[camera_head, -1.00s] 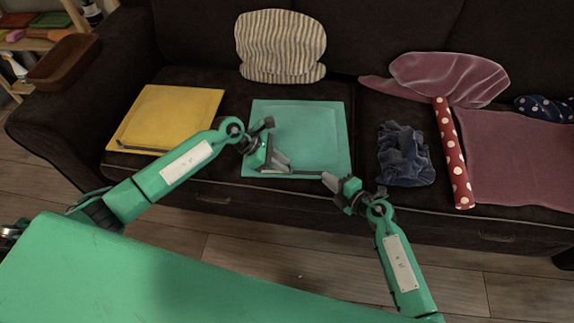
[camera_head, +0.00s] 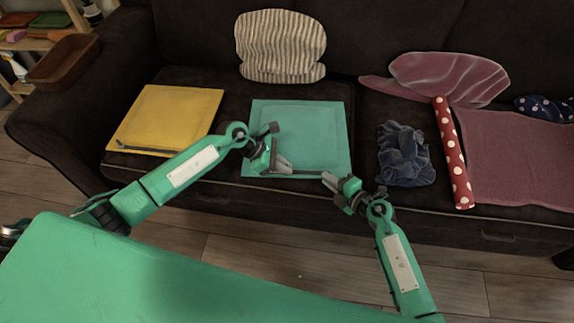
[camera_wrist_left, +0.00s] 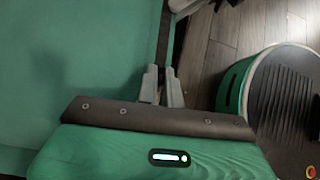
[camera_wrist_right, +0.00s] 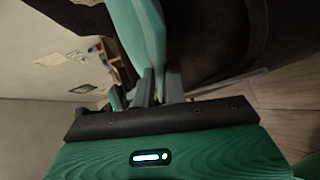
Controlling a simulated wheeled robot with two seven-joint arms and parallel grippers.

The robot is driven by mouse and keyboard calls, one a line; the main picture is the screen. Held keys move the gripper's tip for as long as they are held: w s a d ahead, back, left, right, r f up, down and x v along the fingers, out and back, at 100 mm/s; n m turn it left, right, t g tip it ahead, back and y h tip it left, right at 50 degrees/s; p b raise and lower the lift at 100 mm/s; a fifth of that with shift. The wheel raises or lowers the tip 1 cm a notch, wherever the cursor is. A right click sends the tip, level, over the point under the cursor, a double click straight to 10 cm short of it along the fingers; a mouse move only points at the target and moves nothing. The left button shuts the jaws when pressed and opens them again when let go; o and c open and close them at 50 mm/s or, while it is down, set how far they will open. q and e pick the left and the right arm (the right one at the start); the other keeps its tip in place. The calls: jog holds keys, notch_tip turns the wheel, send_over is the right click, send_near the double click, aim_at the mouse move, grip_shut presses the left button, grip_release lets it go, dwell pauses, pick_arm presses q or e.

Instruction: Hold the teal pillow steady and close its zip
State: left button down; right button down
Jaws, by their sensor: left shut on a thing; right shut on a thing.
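The teal pillow (camera_head: 312,130) lies flat on the sofa seat, with a dark zip line (camera_head: 300,176) along its front edge. My left gripper (camera_head: 290,168) is shut at this front edge, near its middle; the zip pull is too small to see and hidden between the fingers. In the left wrist view the shut fingers (camera_wrist_left: 163,85) are at the edge of the pillow (camera_wrist_left: 75,70). My right gripper (camera_head: 326,178) is shut on the pillow's front edge toward the right corner. In the right wrist view its fingers (camera_wrist_right: 159,85) close on the pillow edge (camera_wrist_right: 142,35).
A yellow pillow (camera_head: 175,112) lies to the left, a striped cushion (camera_head: 281,45) behind. To the right are a crumpled blue cloth (camera_head: 404,158), a red dotted roll (camera_head: 452,150) and a mauve cloth (camera_head: 515,155). The sofa's front edge is close below both grippers.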

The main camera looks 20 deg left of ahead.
pick_arm(q)
jog(key=a, duration=0.2)
jog(key=s+a, duration=0.1)
jog(key=a, duration=0.5)
jog(key=shift+s+a, duration=0.1)
jog(key=shift+s, duration=0.25)
pick_arm(e)
jog(key=shift+d, duration=0.1)
pick_arm(q)
jog(key=c, duration=1.8)
grip_release()
jog(key=v, duration=1.2)
jog(key=shift+s, duration=0.1)
pick_arm(e)
jog(key=c, duration=1.4)
grip_release()
